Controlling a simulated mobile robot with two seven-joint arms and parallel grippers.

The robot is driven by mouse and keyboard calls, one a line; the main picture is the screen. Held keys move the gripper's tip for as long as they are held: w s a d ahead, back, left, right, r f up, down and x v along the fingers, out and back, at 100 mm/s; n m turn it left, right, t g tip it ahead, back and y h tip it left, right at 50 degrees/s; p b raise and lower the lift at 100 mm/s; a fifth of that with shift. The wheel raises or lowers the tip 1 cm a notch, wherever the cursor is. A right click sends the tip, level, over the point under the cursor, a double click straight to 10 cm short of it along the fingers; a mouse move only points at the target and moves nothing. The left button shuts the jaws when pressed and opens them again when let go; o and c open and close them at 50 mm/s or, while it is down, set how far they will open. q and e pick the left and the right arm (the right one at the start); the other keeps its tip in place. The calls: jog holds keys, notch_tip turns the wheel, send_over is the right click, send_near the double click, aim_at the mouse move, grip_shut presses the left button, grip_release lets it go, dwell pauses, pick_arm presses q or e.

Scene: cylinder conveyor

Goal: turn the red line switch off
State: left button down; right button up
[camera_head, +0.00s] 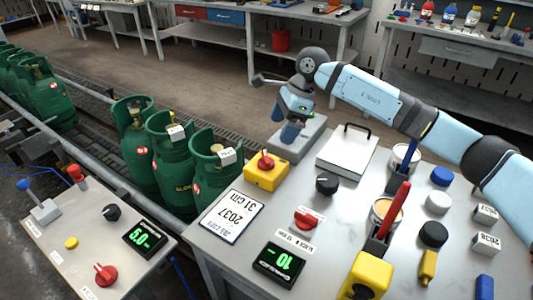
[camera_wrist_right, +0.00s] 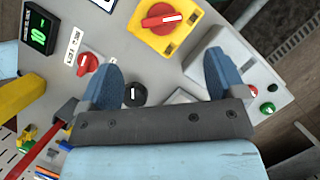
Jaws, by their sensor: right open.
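A red rotary switch (camera_head: 266,160) sits on a yellow box at the table's left back edge. It also shows at the top of the right wrist view (camera_wrist_right: 161,18), its handle lying nearly level across the picture. A second red knob (camera_head: 308,220) is on the table beside a small label and a green display; it shows at left in the wrist view (camera_wrist_right: 88,63). A third red knob (camera_head: 105,274) is on the left panel. None of the labels clearly reads as the line switch. My right gripper (camera_head: 290,132) is open and empty, behind and right of the yellow box. My left gripper is out of view.
A black knob (camera_head: 327,184) lies between the red knobs and a lidded white box (camera_head: 347,151). A grey block (camera_head: 297,140) stands under my right gripper. Green gas cylinders (camera_head: 170,155) line the conveyor at left. Cans and a red-handled tool (camera_head: 396,208) crowd the right.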

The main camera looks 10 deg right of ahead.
aim_at(267, 156)
jog(key=x, duration=1)
jog(key=shift+w+a+f+b, duration=0.1)
jog(key=shift+a+f+b, duration=0.1)
jog(key=shift+f+b, duration=0.15)
jog(key=shift+r, duration=0.1)
jog(key=c, duration=0.9)
